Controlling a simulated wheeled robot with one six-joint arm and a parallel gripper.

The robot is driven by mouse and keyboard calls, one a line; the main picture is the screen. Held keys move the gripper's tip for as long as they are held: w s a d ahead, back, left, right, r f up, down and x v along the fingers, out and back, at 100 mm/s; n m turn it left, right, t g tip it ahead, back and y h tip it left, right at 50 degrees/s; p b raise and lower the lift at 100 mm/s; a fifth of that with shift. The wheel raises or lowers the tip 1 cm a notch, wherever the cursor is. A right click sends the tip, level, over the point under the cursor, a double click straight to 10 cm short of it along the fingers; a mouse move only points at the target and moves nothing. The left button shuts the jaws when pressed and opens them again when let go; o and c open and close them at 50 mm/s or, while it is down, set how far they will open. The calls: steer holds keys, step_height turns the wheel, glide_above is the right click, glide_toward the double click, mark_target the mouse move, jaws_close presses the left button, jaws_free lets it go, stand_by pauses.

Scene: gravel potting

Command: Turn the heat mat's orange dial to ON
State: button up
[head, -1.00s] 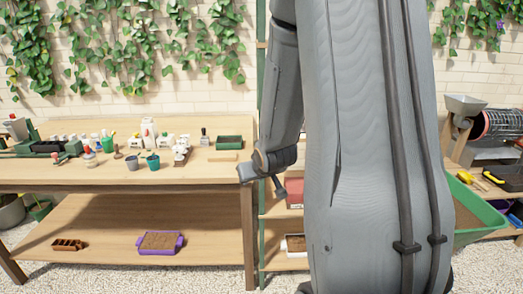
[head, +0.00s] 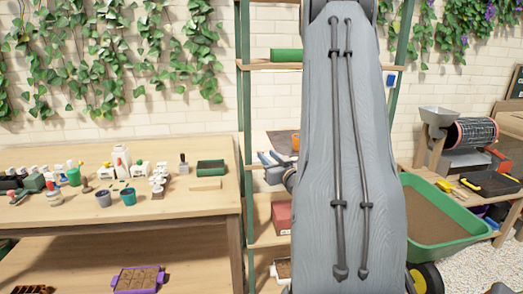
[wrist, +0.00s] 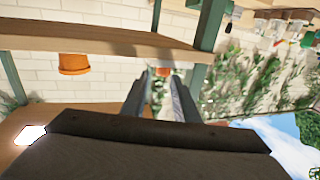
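My gripper (wrist: 161,82) shows in the wrist view with its two fingers apart and nothing clearly held between them. In the head view my arm hides it. A small orange thing (head: 295,142) stands on the middle shelf, partly behind my arm; I cannot tell if it is the dial. A flat dark sheet (head: 281,146) lies beside it and may be the heat mat. In the tilted wrist view, an orange pot-like thing (wrist: 74,64) is at the shelf on the left. Another small orange thing (wrist: 161,70) shows beyond the fingertips. The dial's setting cannot be read.
The shelf unit has green posts (head: 244,100) and a green box (head: 286,55) on its upper board. A wooden bench (head: 215,204) with bottles and pots stands left. A green wheelbarrow (head: 413,185) stands right, close to my arm.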

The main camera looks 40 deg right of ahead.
steer(key=x, duration=0.3)
steer(key=p+x, duration=0.1)
steer(key=x, duration=0.1)
steer(key=shift+w+a, duration=0.25)
steer(key=shift+w, duration=0.1)
steer(key=shift+d, duration=0.1)
jaws_close()
